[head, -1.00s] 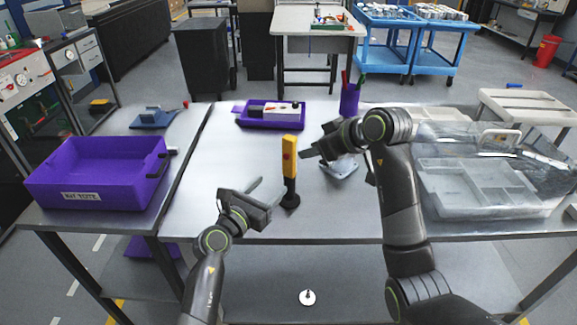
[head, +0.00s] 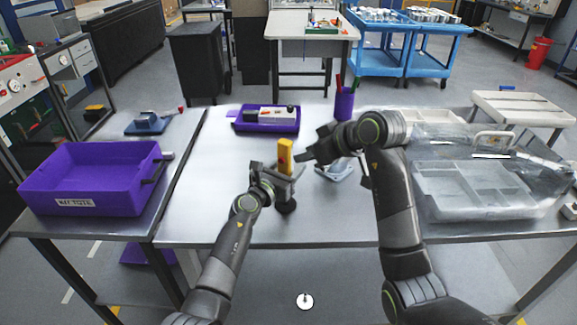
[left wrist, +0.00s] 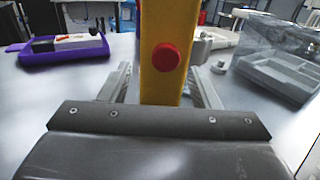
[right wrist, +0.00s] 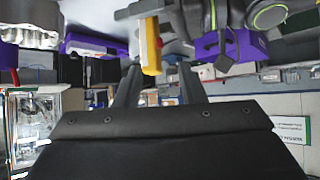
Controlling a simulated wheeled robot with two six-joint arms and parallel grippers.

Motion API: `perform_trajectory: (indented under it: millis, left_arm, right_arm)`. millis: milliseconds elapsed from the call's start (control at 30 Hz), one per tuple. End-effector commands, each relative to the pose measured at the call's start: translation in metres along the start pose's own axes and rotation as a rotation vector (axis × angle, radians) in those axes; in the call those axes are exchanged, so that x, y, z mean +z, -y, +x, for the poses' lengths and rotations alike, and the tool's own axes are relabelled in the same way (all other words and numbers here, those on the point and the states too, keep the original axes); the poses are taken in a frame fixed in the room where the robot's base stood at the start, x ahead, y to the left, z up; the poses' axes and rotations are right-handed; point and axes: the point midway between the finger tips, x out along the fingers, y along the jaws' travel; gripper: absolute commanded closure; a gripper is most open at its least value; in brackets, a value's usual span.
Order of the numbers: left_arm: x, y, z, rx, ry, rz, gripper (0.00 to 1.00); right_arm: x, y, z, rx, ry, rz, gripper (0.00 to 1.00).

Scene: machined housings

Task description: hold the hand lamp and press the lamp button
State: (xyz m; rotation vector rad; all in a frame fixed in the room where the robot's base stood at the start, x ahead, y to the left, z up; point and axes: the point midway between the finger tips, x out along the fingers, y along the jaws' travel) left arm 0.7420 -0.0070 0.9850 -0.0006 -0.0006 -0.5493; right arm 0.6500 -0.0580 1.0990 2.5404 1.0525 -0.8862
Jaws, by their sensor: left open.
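The yellow hand lamp (head: 285,152) stands upright on a dark round base (head: 286,206) near the middle of the table. Its red button (left wrist: 166,57) faces the camera in the left wrist view, and the lamp body (left wrist: 160,85) stands between the two fingers there. My left gripper (head: 286,172) is open around the lamp, with gaps visible at its sides. My right gripper (head: 305,158) is to the right of the lamp, apart from it. Its fingers are parted and empty in the right wrist view (right wrist: 160,75), where the lamp (right wrist: 150,45) appears beyond them.
A purple tray (head: 240,127) with a small device lies behind the lamp. A purple pen cup (head: 344,104) stands at the back. A purple bin (head: 95,205) is at left. A clear compartment case (head: 470,212) is at right. The table's front left is clear.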

Motion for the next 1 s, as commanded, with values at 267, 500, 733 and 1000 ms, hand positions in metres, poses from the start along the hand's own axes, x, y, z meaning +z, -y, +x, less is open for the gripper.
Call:
perform_trajectory:
  millis: [267,500,733,1000]
  left_arm:
    - [-0.0004,-0.0003,0.0042,0.001,-0.001,0.000,0.44]
    - [-0.0003,-0.0002,0.0040,0.001,-0.001,0.000,0.57]
    - [-0.0003,-0.0002,0.0039,0.001,-0.001,0.000,0.87]
    - [-0.0004,-0.0002,0.0039,0.001,-0.001,0.000,0.97]
  right_arm:
    - [0.0000,0.0000,0.0000,0.000,0.000,0.000,0.64]
    - [0.0000,0.0000,0.0000,0.000,0.000,0.000,0.64]
    - [0.0000,0.0000,0.0000,0.000,0.000,0.000,0.64]
    - [0.0000,0.0000,0.0000,0.000,0.000,0.000,0.89]
